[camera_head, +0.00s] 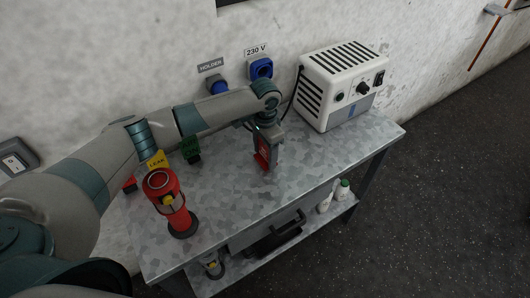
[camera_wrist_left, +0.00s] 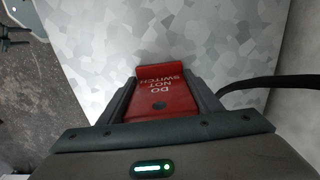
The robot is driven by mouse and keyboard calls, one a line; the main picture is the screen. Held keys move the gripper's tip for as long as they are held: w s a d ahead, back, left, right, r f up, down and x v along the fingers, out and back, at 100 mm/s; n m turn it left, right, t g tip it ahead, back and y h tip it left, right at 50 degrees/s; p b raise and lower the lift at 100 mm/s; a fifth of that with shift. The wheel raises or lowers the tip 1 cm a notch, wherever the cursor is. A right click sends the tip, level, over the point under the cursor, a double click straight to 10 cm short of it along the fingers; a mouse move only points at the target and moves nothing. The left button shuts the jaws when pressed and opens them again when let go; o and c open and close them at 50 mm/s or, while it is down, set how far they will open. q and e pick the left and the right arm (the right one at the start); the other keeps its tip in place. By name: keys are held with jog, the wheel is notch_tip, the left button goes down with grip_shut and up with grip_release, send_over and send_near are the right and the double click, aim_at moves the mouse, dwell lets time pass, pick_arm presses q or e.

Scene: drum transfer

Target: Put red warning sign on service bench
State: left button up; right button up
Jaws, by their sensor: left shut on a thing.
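The red warning sign (camera_wrist_left: 166,90) reads "DO NOT SWITCH" and sits between the two fingers of my left gripper (camera_wrist_left: 162,98) in the left wrist view. In the head view the left gripper (camera_head: 268,154) points down over the service bench (camera_head: 235,200), shut on the red sign (camera_head: 262,161). The sign is at or just above the metal bench top; I cannot tell whether it touches. My right gripper is not in view.
A white power unit (camera_head: 343,85) stands at the bench's back right, with a dark cable near my gripper. A red cylinder (camera_head: 172,205), a yellow "LEAK" sign (camera_head: 157,159) and a green block (camera_head: 191,150) stand at the left. White bottles (camera_head: 334,197) are on the lower shelf.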

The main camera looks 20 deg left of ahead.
pick_arm(q)
jog(key=o, duration=1.1)
jog(key=shift+c, duration=0.2)
notch_tip(320, 180, up, 11)
jog(key=b, duration=0.3)
jog(key=shift+f, duration=0.1)
jog(key=shift+r, duration=0.75)
